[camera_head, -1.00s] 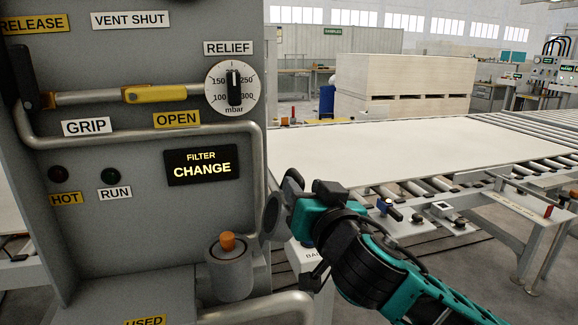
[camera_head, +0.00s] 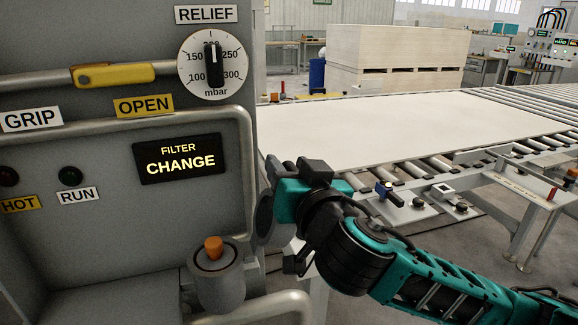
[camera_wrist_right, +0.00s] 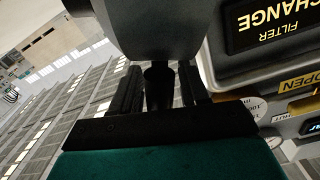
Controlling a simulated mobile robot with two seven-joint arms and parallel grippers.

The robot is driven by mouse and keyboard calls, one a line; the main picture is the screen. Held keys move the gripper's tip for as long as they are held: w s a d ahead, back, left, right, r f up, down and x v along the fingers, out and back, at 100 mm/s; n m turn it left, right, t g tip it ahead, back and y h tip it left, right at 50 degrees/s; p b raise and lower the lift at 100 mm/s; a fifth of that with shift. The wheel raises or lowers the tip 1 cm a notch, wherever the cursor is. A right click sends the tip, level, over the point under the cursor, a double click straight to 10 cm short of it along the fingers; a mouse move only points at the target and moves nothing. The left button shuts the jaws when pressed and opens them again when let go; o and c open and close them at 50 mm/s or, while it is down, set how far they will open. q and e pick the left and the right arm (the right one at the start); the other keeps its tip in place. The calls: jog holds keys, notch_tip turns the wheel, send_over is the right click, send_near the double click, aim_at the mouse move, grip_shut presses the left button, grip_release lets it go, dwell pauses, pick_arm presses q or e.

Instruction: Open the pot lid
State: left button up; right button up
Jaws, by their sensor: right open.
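A grey round body (camera_head: 265,216) sticks out from the right side of the grey machine; most of it is hidden behind my right gripper (camera_head: 283,180). It looks like the pot, but I cannot tell its lid apart. In the right wrist view a large grey rounded body (camera_wrist_right: 160,35) fills the top, with a dark, narrow stem or knob (camera_wrist_right: 158,88) below it. My right gripper's open fingers (camera_wrist_right: 158,98) stand on either side of this stem; I cannot tell whether they touch it. My left gripper is not in view.
A grey cylinder (camera_head: 218,285) with an orange knob (camera_head: 213,247) stands below the lit FILTER CHANGE display (camera_head: 180,158). A bent pipe rail (camera_head: 246,150) runs close to the gripper. A conveyor with a pale board (camera_head: 400,125) lies to the right.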

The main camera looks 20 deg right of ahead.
jog(key=shift+c, duration=0.3)
grip_shut()
jog(key=shift+a, duration=0.15)
